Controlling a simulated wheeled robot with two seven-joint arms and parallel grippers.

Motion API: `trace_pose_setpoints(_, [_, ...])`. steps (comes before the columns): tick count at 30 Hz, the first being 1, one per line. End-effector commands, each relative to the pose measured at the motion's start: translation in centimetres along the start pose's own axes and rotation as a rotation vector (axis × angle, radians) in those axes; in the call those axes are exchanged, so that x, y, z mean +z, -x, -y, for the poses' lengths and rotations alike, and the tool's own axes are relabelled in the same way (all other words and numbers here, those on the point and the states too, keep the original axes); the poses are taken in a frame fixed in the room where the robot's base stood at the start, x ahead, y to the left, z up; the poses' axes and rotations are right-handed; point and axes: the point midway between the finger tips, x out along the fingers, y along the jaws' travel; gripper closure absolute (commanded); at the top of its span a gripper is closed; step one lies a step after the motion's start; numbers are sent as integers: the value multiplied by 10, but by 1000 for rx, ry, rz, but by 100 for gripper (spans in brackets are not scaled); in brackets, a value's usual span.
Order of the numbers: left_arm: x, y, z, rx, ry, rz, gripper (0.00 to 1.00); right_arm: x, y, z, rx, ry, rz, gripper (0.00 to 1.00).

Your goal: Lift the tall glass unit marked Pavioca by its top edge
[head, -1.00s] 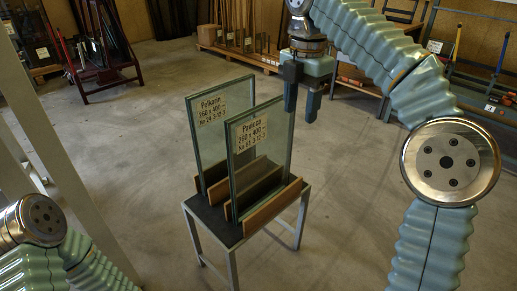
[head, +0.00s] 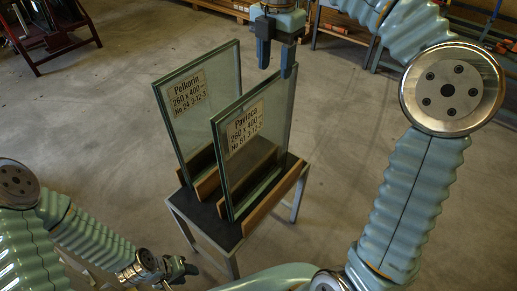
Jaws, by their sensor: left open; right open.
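The tall glass unit marked Pavioca (head: 238,165) stands upright in a slotted wooden rack on a small table, the nearer of two units. Its label faces me. My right gripper (head: 275,71) is open, pointing down at the far right end of its top edge. One fingertip is on each side of that edge in the picture; I cannot tell how far down they reach. The gripper does not hold the glass. My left gripper (head: 182,268) is low at the left, away from the glass, and small in view.
A second glass unit marked Pelkorin (head: 205,138) stands just behind and left, close alongside. The wooden rack (head: 272,203) sits on the metal-legged table (head: 226,233). A dark red rack (head: 50,40) is at the far left. The floor around the table is clear.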

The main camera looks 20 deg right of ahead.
Motion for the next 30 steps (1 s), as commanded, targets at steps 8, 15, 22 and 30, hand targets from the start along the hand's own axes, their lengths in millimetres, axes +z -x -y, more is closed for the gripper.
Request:
trace_pose_setpoints(8, [0, -9, 4, -1, 2, -1, 57, 0, -31, 1, 0, -1, 0, 51])
trace_pose_setpoints(15, [0, -17, 7, -2, 3, -2, 57, 0, -68, 4, -1, -1, 0, 51])
trace_pose_setpoints(22, [0, -17, 8, -2, 3, -3, 57, -1, -78, 4, 1, 0, 0, 51])
trace_pose_setpoints(30, [0, -17, 8, -2, 3, -3, 57, -1, -78, 3, 1, 0, 0, 76])
